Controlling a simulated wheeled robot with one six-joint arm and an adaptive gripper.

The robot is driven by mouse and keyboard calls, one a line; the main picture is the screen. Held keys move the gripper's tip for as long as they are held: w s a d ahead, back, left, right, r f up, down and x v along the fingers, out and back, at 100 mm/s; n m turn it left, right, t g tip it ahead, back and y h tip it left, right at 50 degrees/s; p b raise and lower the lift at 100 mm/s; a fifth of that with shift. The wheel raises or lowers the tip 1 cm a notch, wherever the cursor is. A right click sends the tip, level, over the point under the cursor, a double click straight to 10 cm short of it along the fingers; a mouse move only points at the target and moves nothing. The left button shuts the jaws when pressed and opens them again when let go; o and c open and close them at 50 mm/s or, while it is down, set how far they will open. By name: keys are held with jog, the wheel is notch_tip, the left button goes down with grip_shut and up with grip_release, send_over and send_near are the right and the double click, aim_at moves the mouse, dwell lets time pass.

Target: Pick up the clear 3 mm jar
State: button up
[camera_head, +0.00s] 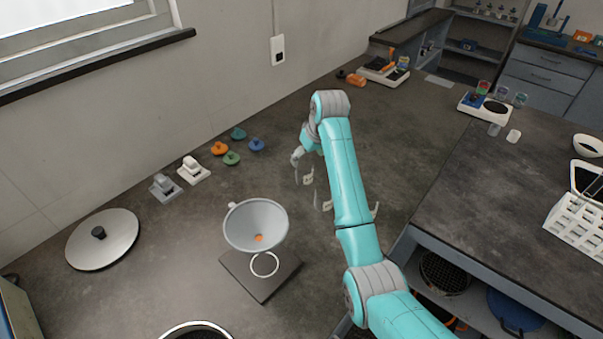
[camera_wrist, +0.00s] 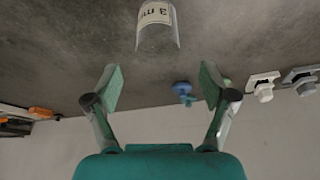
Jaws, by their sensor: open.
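The clear jar (camera_wrist: 158,38) shows at the top of the wrist view, cut off by the frame edge, with a pale label reading "3 m". It stands on the dark counter. My gripper (camera_wrist: 160,84) is open and empty, its two green-padded fingers spread wide. The jar is ahead of the fingertips and roughly centred between them, not between the pads. In the head view my gripper (camera_head: 317,191) hangs low over the counter, partly hidden by my teal arm.
Several coloured knobs, including a blue one (camera_head: 257,145), lie near the wall beside white (camera_head: 193,171) and grey (camera_head: 165,188) clamps. A round lid (camera_head: 103,240) lies at left.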

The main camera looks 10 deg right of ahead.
aim_at(304, 166)
jog(key=shift+x, duration=3.45)
jog(key=shift+d, duration=0.1)
jog(key=c, duration=1.3)
